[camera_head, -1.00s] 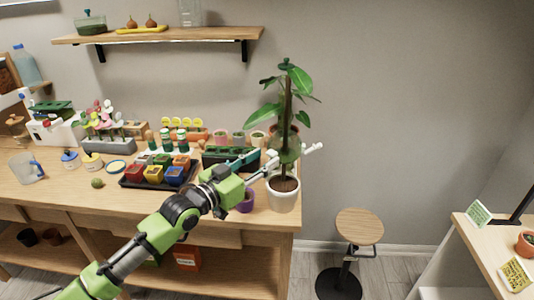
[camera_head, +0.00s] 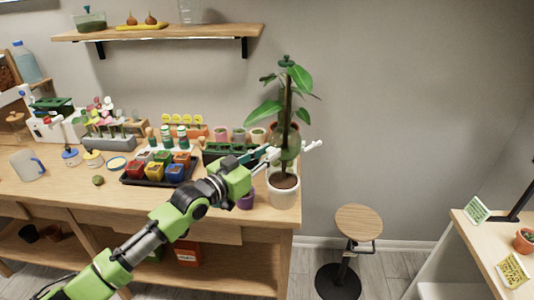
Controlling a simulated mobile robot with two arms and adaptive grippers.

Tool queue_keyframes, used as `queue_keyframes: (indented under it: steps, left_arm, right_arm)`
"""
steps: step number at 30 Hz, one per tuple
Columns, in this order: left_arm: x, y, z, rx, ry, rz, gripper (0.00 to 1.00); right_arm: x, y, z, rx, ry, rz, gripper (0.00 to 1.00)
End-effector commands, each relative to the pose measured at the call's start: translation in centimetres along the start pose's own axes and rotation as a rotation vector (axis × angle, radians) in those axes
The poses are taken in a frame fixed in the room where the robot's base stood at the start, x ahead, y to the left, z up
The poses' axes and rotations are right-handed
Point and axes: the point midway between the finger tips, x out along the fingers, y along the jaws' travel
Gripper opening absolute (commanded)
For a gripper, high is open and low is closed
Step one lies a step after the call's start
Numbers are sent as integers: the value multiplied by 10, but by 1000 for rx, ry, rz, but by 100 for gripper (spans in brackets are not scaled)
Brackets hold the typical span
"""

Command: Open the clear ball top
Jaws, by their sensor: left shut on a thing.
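A potted plant (camera_head: 284,191) in a white pot stands at the right end of the wooden bench. A rounded, see-through greenish ball (camera_head: 290,149) sits around its dark stem, above the pot. A pale rod-like part (camera_head: 313,144) sticks out on the ball's right side. My left gripper (camera_head: 274,153) reaches in from the left and is shut at the ball's left side. Its fingertips are small and partly merge with the ball, so the exact part held is unclear. I cannot tell whether the ball's top is open. My right gripper is not in view.
Left of my arm, a black tray (camera_head: 130,182) holds several coloured pots. A purple pot (camera_head: 246,199) stands close under my left gripper. A round stool (camera_head: 359,223) stands on the floor to the right. Space right of the plant is free.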

Motion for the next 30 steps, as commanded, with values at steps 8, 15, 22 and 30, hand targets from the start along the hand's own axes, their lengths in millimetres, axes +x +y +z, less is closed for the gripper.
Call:
queue_keyframes:
  steps: [8,15,22,30]
  left_arm:
    - [2,-2,-26,-72,-100,0,0]
    - [7,-6,-46,-175,-243,-3,0]
    - [14,-11,-59,-269,-371,-3,0]
    - [19,-15,-67,-337,-462,-3,0]
  right_arm:
    - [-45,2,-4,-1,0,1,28]
    - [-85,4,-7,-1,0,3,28]
    - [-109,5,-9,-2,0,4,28]
    - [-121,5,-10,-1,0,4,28]
